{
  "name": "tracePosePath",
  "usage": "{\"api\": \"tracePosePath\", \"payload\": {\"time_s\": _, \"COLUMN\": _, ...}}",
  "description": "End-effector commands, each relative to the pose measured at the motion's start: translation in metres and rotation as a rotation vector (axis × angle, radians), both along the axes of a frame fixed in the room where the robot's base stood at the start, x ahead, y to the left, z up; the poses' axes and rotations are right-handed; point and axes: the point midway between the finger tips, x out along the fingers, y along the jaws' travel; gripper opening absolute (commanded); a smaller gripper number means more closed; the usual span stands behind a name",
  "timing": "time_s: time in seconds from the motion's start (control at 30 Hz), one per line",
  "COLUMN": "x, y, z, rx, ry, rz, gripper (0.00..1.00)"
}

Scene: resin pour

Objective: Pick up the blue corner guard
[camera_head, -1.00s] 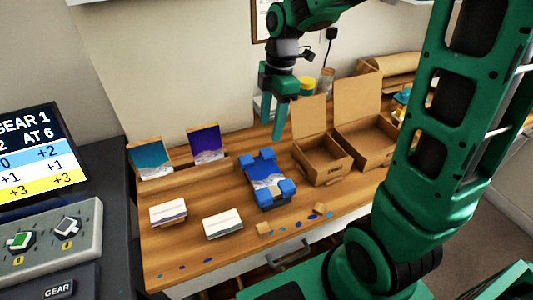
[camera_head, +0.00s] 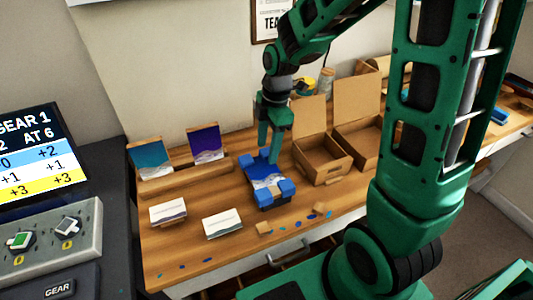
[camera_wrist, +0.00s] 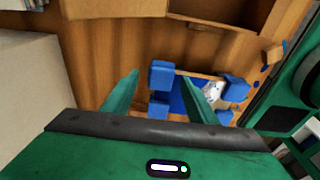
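Blue corner guards sit on the corners of a small picture panel (camera_head: 264,172) lying on the wooden table. In the head view one guard (camera_head: 287,187) is at its near right and another (camera_head: 246,160) at its far left. My gripper (camera_head: 269,152) points down over the panel's far end, partly hiding the guard there. In the wrist view my gripper (camera_wrist: 158,92) is open and empty. Two guards, one upper (camera_wrist: 162,74) and one lower (camera_wrist: 159,106), show between its fingers in the picture. The right finger covers part of the panel. I cannot tell the fingertips' exact height.
Two open cardboard boxes (camera_head: 323,160) stand just right of the panel. Two picture cards (camera_head: 206,146) stand in a wooden rack at the back left. Two white card stacks (camera_head: 222,224) lie in front of it. Small blue bits and wooden blocks (camera_head: 264,228) lie near the front edge.

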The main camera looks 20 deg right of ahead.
Motion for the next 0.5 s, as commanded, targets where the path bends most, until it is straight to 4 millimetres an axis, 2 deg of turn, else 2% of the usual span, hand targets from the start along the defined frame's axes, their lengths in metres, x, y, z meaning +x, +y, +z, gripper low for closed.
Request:
{"api": "tracePosePath", "payload": {"time_s": 0.03, "x": -0.0030, "y": 0.0005, "z": -0.0040, "rx": 0.000, "ry": 0.009, "rz": 0.001, "gripper": 0.50}}
{"api": "tracePosePath", "payload": {"time_s": 0.13, "x": -0.0033, "y": 0.0004, "z": -0.0045, "rx": 0.000, "ry": 0.010, "rz": 0.000, "gripper": 0.27}}
{"api": "tracePosePath", "payload": {"time_s": 0.2, "x": -0.0025, "y": 0.0004, "z": -0.0047, "rx": 0.000, "ry": 0.009, "rz": 0.000, "gripper": 0.18}}
{"api": "tracePosePath", "payload": {"time_s": 0.5, "x": 0.0044, "y": 0.0002, "z": -0.0071, "rx": 0.000, "ry": 0.009, "rz": -0.001, "gripper": 0.11}}
